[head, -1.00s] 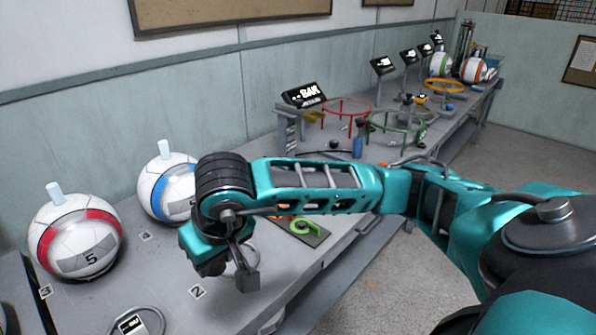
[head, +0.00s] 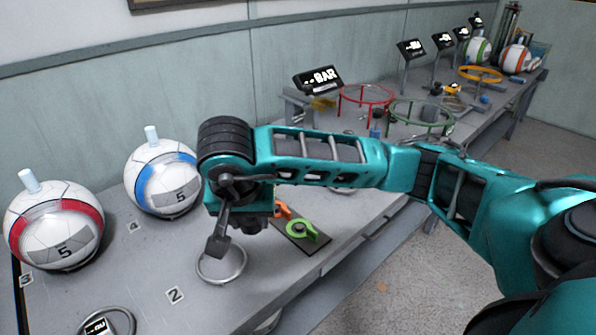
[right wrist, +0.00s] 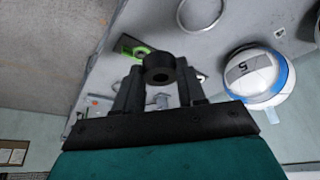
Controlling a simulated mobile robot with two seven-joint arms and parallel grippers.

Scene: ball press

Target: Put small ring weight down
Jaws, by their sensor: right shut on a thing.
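In the right wrist view, the right gripper (right wrist: 160,78) is shut on a small dark ring weight (right wrist: 160,64) with a hole through it. The fingers lie on either side of it. In the head view, the right gripper (head: 218,246) hangs over the grey workbench (head: 190,255), right by a thin metal ring (head: 222,278) near the label 2. The weight cannot be told apart from the dark fingertips there. Its exact height above the bench is unclear. The left gripper is not in view.
Two balls marked 5, one red-banded (head: 55,225) and one blue-banded (head: 160,175), stand left of my arm. A red ring stand (head: 367,97) and green ring stand (head: 420,115) are farther back.

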